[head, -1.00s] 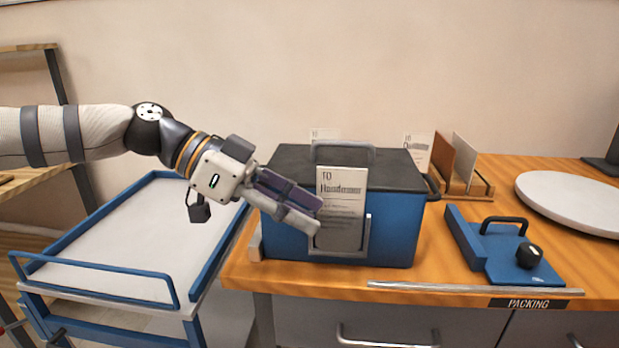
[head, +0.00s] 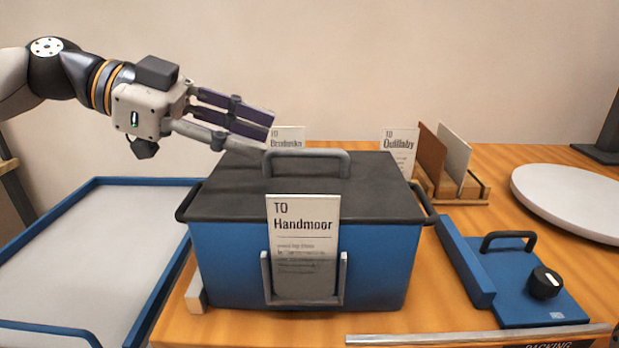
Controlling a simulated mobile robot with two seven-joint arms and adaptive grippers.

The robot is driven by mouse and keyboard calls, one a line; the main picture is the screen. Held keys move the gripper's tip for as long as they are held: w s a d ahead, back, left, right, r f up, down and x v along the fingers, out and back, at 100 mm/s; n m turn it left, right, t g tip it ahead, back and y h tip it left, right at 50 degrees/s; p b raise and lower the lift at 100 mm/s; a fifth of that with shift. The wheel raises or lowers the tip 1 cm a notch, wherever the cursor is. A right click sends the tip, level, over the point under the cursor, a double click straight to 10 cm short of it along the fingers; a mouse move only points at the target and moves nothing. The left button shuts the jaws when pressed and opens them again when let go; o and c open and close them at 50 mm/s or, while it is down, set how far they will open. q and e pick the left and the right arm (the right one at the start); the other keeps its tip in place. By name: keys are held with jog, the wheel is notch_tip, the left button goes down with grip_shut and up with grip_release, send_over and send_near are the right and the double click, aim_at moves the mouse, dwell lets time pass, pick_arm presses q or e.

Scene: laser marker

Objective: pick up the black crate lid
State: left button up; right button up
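The black crate lid (head: 378,192) lies flat on the blue crate (head: 373,262), with a grey handle (head: 307,155) standing up from its top. My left gripper (head: 268,134) is above the lid's back left part, just left of the handle, pointing right. Its fingers appear spread apart with nothing between them, and I see no contact with the handle. My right gripper is not in view. A card reading "TO Handmoor" (head: 303,232) stands in a holder on the crate's front and overlaps the lid's front edge.
A blue-railed cart with a white top (head: 90,240) stands at left. On the wooden bench (head: 480,160) are a blue fixture with a black knob (head: 530,300), a round grey plate (head: 575,198) and a sorter with panels (head: 462,190). Two more cards stand behind the crate.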

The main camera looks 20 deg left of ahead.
aim_at(295, 149)
pick_arm(q)
jog(key=x, duration=0.6)
jog(key=shift+w+f, duration=0.1)
jog(key=shift+w, duration=0.05)
grip_shut()
